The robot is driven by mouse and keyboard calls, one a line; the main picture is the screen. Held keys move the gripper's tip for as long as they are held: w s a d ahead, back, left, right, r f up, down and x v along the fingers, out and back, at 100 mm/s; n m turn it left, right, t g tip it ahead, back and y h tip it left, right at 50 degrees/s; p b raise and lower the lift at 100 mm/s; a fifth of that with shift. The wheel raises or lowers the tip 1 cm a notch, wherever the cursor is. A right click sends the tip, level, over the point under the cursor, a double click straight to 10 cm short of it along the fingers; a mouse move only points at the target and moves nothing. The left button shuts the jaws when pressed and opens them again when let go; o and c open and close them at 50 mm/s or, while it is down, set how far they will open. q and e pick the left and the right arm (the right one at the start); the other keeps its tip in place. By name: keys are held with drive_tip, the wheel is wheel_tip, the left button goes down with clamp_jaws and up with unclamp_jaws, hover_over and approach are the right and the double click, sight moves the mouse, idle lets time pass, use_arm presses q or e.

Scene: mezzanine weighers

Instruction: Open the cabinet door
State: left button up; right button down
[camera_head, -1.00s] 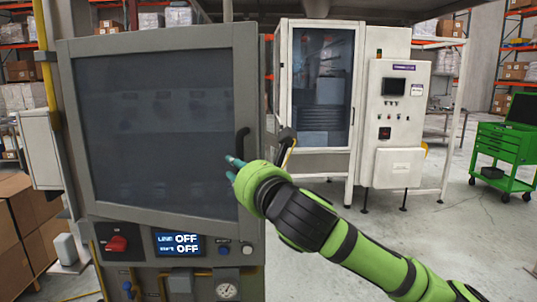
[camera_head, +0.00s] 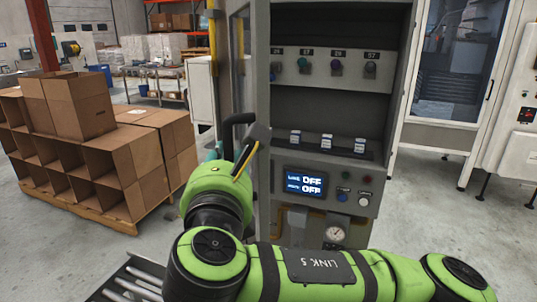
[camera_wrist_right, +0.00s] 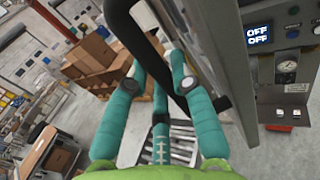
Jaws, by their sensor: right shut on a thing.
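The cabinet (camera_head: 383,82) stands open in the head view, its shelves and inside panel showing. Its door (camera_head: 241,75) is swung out toward me and seen nearly edge-on, left of the opening. The black door handle (camera_head: 238,118) sits on the door's outer face. My right gripper (camera_head: 221,150) is at the handle, largely hidden behind its own wrist. In the right wrist view the teal fingers of my right gripper (camera_wrist_right: 158,65) are closed around the black handle (camera_wrist_right: 150,48), with the door (camera_wrist_right: 207,50) just right of it. My left gripper is not in view.
Stacked cardboard boxes (camera_head: 130,150) on a pallet stand left of the door, with some floor between. A white machine with a glass door (camera_head: 455,75) stands right of the cabinet. The cabinet's display (camera_head: 305,182) reads OFF on both lines.

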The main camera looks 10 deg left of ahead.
drive_tip(key=shift+m+h, duration=0.6)
drive_tip(key=shift+h, duration=0.1)
drive_tip(key=shift+s+a+r, duration=0.1)
drive_tip(key=shift+s+a, duration=0.15)
drive_tip(key=shift+a, duration=0.8)
drive_tip(key=shift+s+a+r, duration=0.1)
drive_tip(key=shift+s+a, duration=0.15)
drive_tip(key=shift+a, duration=0.75)
drive_tip(key=c, duration=1.3)
unclamp_jaws()
drive_tip(key=shift+t, duration=0.3)
drive_tip(key=shift+c, duration=0.2)
drive_tip(key=s+d, duration=0.1)
drive_tip(key=s, duration=0.5)
drive_tip(key=shift+s+f, duration=0.25)
drive_tip(key=shift+d, duration=0.1)
